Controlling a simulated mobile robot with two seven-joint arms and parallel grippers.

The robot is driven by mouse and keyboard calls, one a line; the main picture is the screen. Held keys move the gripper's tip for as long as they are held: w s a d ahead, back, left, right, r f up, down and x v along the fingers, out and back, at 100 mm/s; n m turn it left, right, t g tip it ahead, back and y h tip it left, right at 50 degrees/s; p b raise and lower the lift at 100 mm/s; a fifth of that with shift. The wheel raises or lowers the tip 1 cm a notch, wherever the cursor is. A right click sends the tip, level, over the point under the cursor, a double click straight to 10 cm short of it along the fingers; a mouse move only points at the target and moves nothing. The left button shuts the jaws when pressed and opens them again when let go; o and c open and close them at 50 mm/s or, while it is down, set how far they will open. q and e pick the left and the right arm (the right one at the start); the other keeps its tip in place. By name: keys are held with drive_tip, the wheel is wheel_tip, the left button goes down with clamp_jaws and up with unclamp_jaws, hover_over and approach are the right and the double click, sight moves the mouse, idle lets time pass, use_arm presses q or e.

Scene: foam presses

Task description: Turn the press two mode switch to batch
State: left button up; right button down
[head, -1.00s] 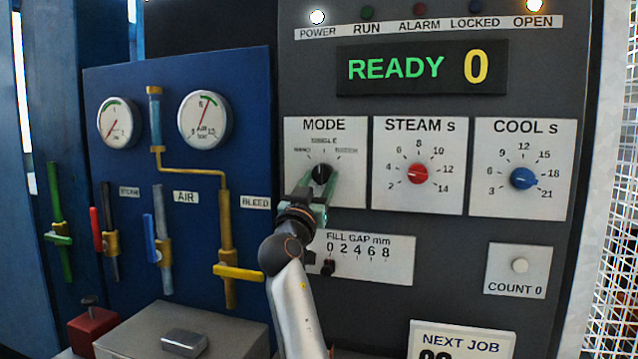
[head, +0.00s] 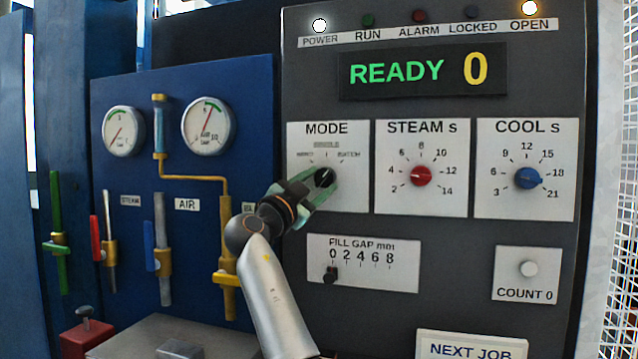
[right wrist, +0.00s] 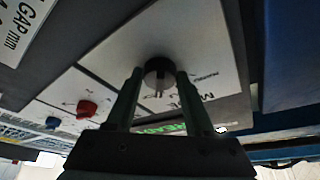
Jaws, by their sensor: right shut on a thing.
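The mode switch is a black knob (head: 325,178) on a white plate (head: 355,195) headed MODE, on the dark grey press panel. Small marks fan out above it, with BATCH at the upper right. The knob appears tilted toward the upper right, toward the BATCH mark; its pointer is small and partly covered. My right gripper (head: 314,185) comes from the lower left and is shut on the knob. In the right wrist view the knob (right wrist: 158,70) sits between the two fingertips (right wrist: 157,80). My left gripper is out of view.
The red STEAM dial (head: 421,176) and blue COOL dial (head: 527,178) are to the right. A fill gap slider (head: 330,274) lies just below the knob. Valves with a yellow pipe (head: 195,178) stand left of my arm. The display (head: 423,71) reads READY 0.

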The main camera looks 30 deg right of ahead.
drive_tip(key=shift+r+m, duration=0.1)
drive_tip(key=shift+m, duration=0.4)
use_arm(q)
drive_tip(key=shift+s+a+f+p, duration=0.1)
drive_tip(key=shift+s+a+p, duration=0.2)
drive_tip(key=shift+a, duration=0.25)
use_arm(e)
drive_tip(key=shift+m+g, duration=0.4)
drive_tip(key=shift+c, duration=1.4)
unclamp_jaws()
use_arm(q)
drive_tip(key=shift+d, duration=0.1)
use_arm(e)
drive_tip(key=shift+a, duration=0.1)
